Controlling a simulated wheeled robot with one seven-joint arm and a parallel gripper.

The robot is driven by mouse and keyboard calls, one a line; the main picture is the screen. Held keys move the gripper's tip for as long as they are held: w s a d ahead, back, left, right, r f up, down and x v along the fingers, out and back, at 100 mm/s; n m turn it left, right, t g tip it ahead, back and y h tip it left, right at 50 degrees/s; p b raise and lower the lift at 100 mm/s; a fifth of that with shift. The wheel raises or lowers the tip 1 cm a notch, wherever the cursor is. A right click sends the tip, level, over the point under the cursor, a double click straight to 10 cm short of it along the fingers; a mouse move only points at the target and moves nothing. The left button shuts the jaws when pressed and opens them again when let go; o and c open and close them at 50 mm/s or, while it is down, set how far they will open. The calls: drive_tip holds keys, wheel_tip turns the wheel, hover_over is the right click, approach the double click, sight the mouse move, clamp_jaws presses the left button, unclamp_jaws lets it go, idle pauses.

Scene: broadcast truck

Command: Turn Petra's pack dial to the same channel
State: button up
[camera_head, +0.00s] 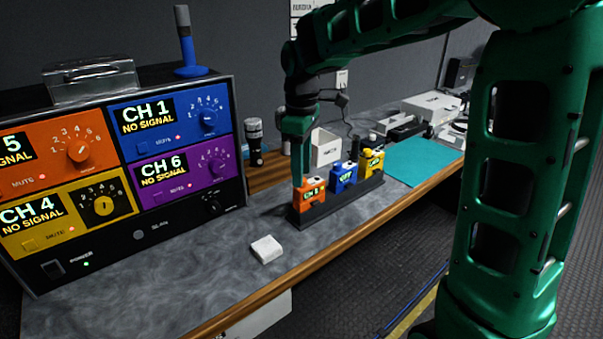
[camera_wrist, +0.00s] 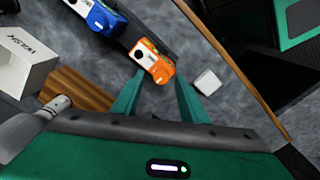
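Three small packs stand in a dark rack (camera_head: 338,207) on the bench: orange (camera_head: 311,194), blue (camera_head: 346,178) and yellow (camera_head: 372,160). Each has a small display; I cannot read which is Petra's. The receiver unit (camera_head: 140,233) shows 5 on its orange panel, CH 1 on blue, CH 6 on purple and CH 4 on yellow, with NO SIGNAL on the panels. My gripper (camera_head: 298,172) points down at the orange pack. In the wrist view, my gripper (camera_wrist: 160,82) is open, with the orange pack (camera_wrist: 152,62) just ahead between its fingers; contact is unclear. The blue pack (camera_wrist: 97,16) lies beyond.
A small white block (camera_head: 266,249) lies on the bench left of the rack. A dark microphone (camera_head: 254,142) and a white box (camera_head: 326,148) stand behind. A teal mat (camera_head: 418,162) lies to the right. The wood front edge is close to the rack.

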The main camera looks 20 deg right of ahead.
drive_tip(key=shift+f, duration=0.65)
clamp_jaws()
drive_tip(key=shift+m, duration=0.3)
drive_tip(key=m, duration=1.1)
idle(0.5)
